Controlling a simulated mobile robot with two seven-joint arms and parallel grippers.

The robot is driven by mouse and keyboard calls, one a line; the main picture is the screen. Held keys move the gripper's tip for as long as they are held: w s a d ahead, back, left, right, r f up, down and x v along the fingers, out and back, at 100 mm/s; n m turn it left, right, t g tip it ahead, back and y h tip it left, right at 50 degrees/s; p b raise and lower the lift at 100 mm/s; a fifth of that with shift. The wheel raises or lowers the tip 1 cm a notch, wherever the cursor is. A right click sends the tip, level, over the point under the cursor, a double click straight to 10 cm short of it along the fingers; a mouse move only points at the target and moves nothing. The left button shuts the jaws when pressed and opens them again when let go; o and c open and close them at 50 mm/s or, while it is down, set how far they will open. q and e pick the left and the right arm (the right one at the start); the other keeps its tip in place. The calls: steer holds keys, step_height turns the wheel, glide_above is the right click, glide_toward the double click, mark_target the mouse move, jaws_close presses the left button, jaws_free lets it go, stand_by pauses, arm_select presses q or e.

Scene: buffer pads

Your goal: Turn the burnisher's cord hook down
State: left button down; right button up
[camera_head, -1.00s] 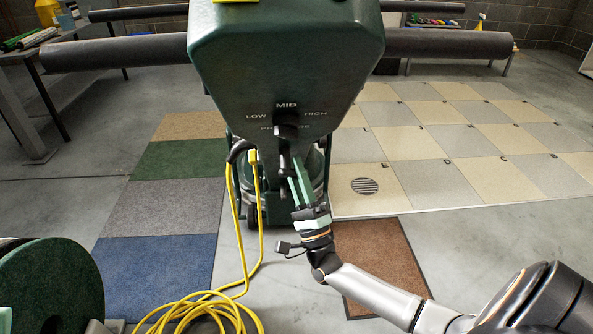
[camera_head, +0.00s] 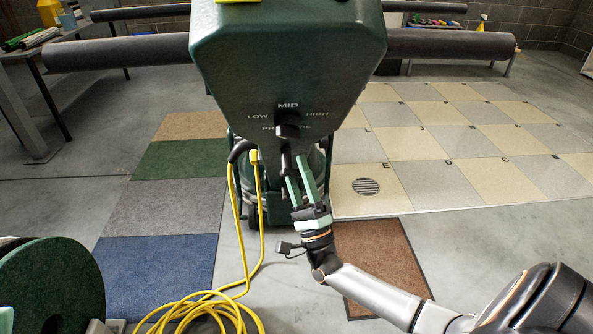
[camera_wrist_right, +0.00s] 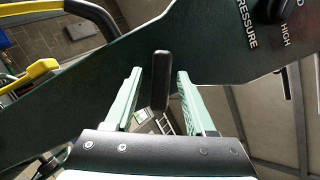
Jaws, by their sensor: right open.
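The burnisher (camera_head: 285,60) is a dark green machine with a pressure knob (camera_head: 288,126) marked LOW, MID and HIGH. Below the knob a short black bar (camera_head: 287,162), apparently the cord hook, sticks out from the machine. It also shows in the right wrist view as a dark rounded bar (camera_wrist_right: 161,80). My right gripper (camera_head: 301,174) is open, with its pale green fingers apart. In the right wrist view the bar lies between the fingers (camera_wrist_right: 157,95), with a gap on each side. Which way the hook points is hard to tell. My left gripper is not clearly in view.
A yellow cord (camera_head: 236,215) hangs left of the hook and coils on the floor. A round green pad (camera_head: 60,285) stands at the lower left. Carpet tiles (camera_head: 165,205) and a brown mat (camera_head: 385,260) lie flat on the floor.

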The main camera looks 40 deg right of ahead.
steer(key=v, duration=1.2)
steer(key=shift+s+f+p, duration=0.15)
steer(key=shift+f+p, duration=0.05)
steer(key=shift+p, duration=0.15)
steer(key=shift+s, duration=0.1)
